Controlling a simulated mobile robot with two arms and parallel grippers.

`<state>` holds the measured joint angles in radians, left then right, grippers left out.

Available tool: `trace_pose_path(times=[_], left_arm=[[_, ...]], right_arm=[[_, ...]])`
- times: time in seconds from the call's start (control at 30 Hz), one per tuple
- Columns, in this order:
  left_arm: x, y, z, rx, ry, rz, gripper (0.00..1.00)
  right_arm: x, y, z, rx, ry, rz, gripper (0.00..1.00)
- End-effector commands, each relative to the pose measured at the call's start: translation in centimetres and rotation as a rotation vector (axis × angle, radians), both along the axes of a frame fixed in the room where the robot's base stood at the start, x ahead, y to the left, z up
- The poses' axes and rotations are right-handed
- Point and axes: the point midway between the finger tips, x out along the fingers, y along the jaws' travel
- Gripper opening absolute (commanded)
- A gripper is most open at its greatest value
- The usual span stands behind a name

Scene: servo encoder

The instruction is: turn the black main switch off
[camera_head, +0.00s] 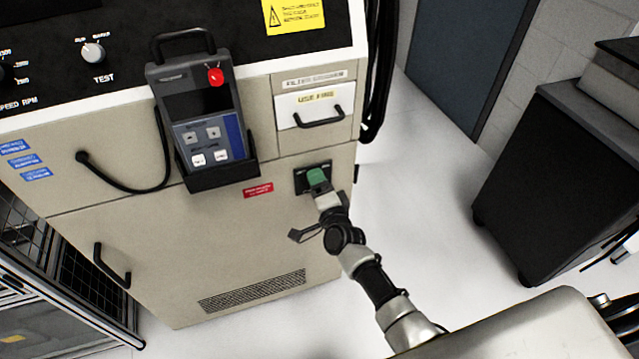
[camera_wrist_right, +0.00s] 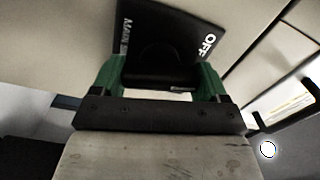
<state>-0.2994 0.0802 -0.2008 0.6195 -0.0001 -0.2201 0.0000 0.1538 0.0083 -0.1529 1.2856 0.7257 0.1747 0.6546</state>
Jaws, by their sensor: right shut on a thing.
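The black main switch (camera_head: 299,181) is on the front of the beige cabinet, at the right, below a small drawer. My right gripper (camera_head: 317,176), with green fingers, is at the switch and covers much of it in the head view. In the right wrist view my right gripper (camera_wrist_right: 161,76) has its two green fingers on either side of the black switch knob (camera_wrist_right: 160,72), shut on it. The switch's black plate (camera_wrist_right: 178,22) shows the word OFF at its right and part of "MAIN" at its left. My left gripper is not in view.
A handheld pendant (camera_head: 200,115) with a red button sits in a holder on the cabinet (camera_head: 150,235). The drawer (camera_head: 312,105) is above the switch. A dark cart (camera_head: 550,185) stands at the right, with clear floor (camera_head: 425,180) between.

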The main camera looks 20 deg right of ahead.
Motion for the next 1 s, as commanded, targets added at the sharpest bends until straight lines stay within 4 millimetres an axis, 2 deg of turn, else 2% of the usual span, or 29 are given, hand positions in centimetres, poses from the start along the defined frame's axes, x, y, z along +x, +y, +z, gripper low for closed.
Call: trace_pose_path(times=[0.5,1.0], left_arm=[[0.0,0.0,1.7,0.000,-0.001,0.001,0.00],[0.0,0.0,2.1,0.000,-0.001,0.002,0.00]], right_arm=[[0.0,0.1,0.2,-0.423,-0.011,0.000,0.51],[-0.1,0.2,0.1,-0.569,-0.017,0.001,0.51]])
